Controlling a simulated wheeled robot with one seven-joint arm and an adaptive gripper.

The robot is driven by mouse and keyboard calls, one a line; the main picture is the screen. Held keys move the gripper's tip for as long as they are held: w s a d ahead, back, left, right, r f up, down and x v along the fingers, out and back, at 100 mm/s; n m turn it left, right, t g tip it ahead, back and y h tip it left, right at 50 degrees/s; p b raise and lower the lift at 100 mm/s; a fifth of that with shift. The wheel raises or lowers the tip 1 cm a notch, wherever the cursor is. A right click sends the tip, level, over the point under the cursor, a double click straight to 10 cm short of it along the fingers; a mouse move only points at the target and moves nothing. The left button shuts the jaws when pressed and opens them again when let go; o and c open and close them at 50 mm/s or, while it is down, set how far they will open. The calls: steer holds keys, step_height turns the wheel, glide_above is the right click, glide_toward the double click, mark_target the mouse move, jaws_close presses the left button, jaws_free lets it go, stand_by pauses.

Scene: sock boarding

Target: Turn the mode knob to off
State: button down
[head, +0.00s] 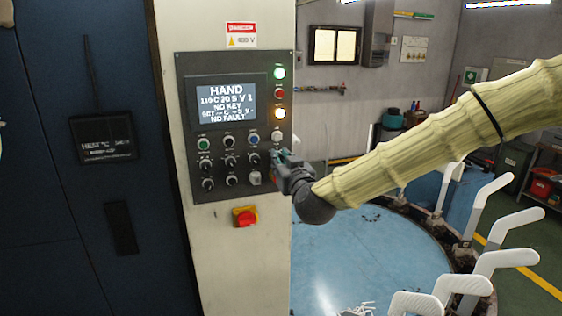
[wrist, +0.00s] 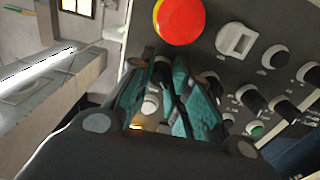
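The control panel (head: 182,120) is on a pale cabinet, its screen (head: 226,104) reading HAND. My gripper (head: 279,157) is at the panel's right edge, below the white button (head: 277,135), and covers what lies behind it. In the wrist view, a dark knob (wrist: 161,70) shows between the tips of my teal fingers (wrist: 163,62). It sits between the white button (wrist: 151,105) and a big red mushroom button (wrist: 180,20), and looks like the mode knob. The tips are close around it; contact is unclear. Its pointer and label cannot be read.
Several other knobs (head: 231,161) fill the lower panel left of my gripper. A white switch (wrist: 235,40) is beside the red mushroom button. A red-and-yellow rotary switch (head: 246,217) is below the panel. White sock forms (head: 490,205) stand around the blue round floor at right.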

steer(key=shift+d+r, duration=0.1)
steer(key=shift+r, duration=0.05)
steer(key=shift+m+b, duration=0.3)
steer(key=shift+b, duration=0.25)
steer(key=m+b, duration=0.3)
steer(key=b, duration=0.2)
steer(key=m+b, duration=0.4)
steer(key=shift+d+r+m+b, duration=0.1)
steer(key=shift+r+m+b, duration=0.1)
steer(key=shift+m+b, duration=0.45)
steer(key=shift+r, duration=0.1)
steer(key=c, duration=1.3)
jaws_free()
steer(key=shift+d, duration=0.15)
steer(key=shift+f, duration=0.2)
steer(key=shift+a, duration=0.25)
